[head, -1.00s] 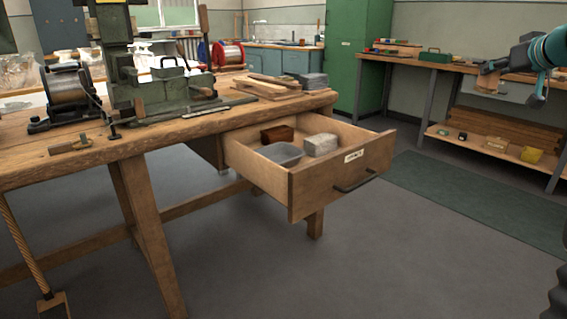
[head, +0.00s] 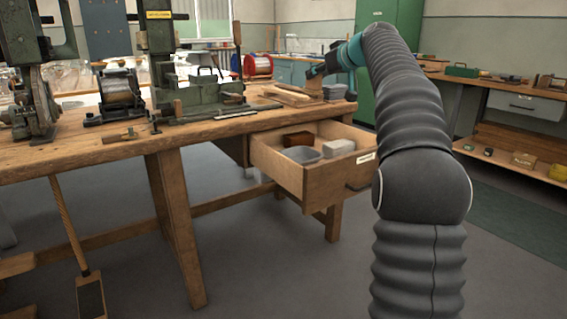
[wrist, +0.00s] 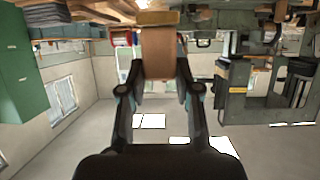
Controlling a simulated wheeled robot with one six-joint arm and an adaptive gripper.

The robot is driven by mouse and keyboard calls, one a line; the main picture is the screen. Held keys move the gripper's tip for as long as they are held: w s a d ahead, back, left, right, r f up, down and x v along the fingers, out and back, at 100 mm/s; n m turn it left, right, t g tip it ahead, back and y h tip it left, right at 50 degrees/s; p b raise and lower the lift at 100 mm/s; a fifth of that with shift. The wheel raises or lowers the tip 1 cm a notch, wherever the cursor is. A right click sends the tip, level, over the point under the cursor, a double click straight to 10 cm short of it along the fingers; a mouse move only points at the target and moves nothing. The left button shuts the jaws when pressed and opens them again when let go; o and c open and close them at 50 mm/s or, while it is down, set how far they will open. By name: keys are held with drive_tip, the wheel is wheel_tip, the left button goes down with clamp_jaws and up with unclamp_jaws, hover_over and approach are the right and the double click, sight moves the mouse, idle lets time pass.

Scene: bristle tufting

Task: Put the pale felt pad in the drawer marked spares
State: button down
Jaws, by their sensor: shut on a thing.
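My gripper (head: 317,72) is at the back right of the wooden bench, over or beside the flat stack there. It is shut on a tan-brown block-like thing (wrist: 158,52), with a paler end, held between both fingers in the wrist view. I cannot tell whether it is the felt pad, or whether it touches the bench. The drawer (head: 326,190) under the bench's right end stands open. Its front has a pale label (head: 366,158), too small to read for sure. Inside are a brown block (head: 298,139), a grey tray (head: 302,154) and a pale grey block (head: 339,147).
The wooden bench (head: 110,155) carries a green press (head: 165,60), a wire spool (head: 118,90) and loose tools. A second bench (head: 500,84) at right has a shut grey drawer (head: 522,105). A green cabinet (head: 388,20) stands behind. My arm crosses in front, right of the open drawer.

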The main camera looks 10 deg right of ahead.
drive_tip(key=d+f, duration=0.5)
drive_tip(key=d, duration=0.4)
drive_tip(key=d+f, duration=0.6)
drive_tip(key=d, duration=0.4)
drive_tip(key=w+a+f+b, duration=0.2)
drive_tip(key=a+f+b, duration=0.2)
drive_tip(key=a+f, duration=0.6)
drive_tip(key=shift+w+a+f, duration=0.3)
drive_tip(key=shift+a+f, duration=0.1)
drive_tip(key=shift+a, duration=0.15)
drive_tip(key=shift+f+b, duration=0.4)
drive_tip(key=shift+b, duration=0.15)
drive_tip(key=shift+f, duration=0.2)
drive_tip(key=c, duration=0.8)
unclamp_jaws()
drive_tip(key=shift+f, duration=0.1)
